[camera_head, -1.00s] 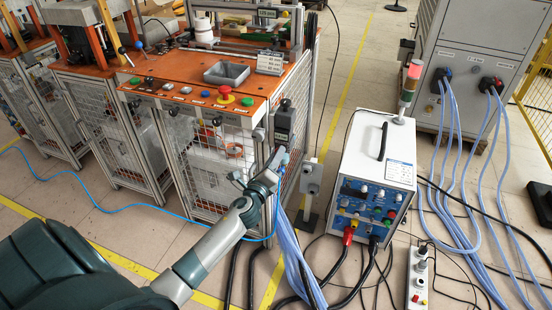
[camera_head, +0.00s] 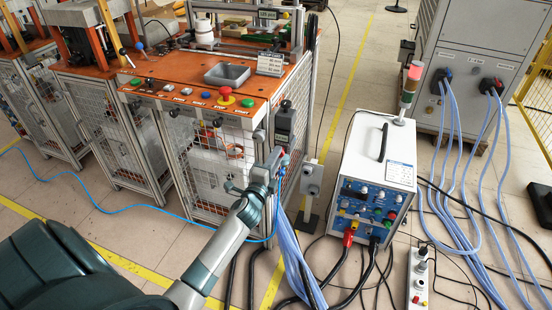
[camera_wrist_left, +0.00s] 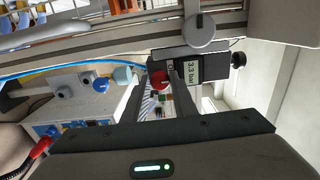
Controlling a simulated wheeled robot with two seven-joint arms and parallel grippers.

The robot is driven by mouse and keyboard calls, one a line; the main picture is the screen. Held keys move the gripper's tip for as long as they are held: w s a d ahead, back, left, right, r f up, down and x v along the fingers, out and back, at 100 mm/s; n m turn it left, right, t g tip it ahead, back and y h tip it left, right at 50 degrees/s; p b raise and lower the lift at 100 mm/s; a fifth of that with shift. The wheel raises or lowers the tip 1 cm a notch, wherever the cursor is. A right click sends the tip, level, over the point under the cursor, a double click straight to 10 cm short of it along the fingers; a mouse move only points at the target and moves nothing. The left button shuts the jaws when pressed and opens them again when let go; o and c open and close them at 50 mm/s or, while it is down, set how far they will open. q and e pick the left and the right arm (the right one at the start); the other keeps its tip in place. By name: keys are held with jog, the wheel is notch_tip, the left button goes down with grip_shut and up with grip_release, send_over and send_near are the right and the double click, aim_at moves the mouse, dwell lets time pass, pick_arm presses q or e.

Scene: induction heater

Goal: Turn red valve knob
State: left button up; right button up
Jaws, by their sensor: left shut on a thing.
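The red valve knob (camera_wrist_left: 159,78) shows in the left wrist view between the two dark fingers of my left gripper (camera_wrist_left: 160,92), next to a pressure gauge (camera_wrist_left: 191,70) reading 3.3 bar. The fingers are closed on the knob and hide part of it. In the head view my left gripper (camera_head: 275,163) is at the front right corner of the orange-topped workbench, below a grey box on its post. The knob is mostly hidden there by the gripper. My right gripper is not in view.
The workbench (camera_head: 165,78) has mesh sides and a red emergency button (camera_head: 226,91) on top. A white power unit (camera_head: 350,150) stands to the right, with a blue hose bundle (camera_head: 290,255) and black cables on the floor nearby. A grey switch box (camera_head: 311,179) stands close to the gripper.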

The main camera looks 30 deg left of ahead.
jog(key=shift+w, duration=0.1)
pick_arm(q)
jog(key=o, duration=1)
jog(key=shift+s, duration=0.15)
jog(key=shift+b+v, duration=0.4)
jog(key=shift+v, duration=8.2)
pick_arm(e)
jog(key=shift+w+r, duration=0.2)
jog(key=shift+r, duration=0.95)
pick_arm(q)
jog(key=shift+d, duration=0.1)
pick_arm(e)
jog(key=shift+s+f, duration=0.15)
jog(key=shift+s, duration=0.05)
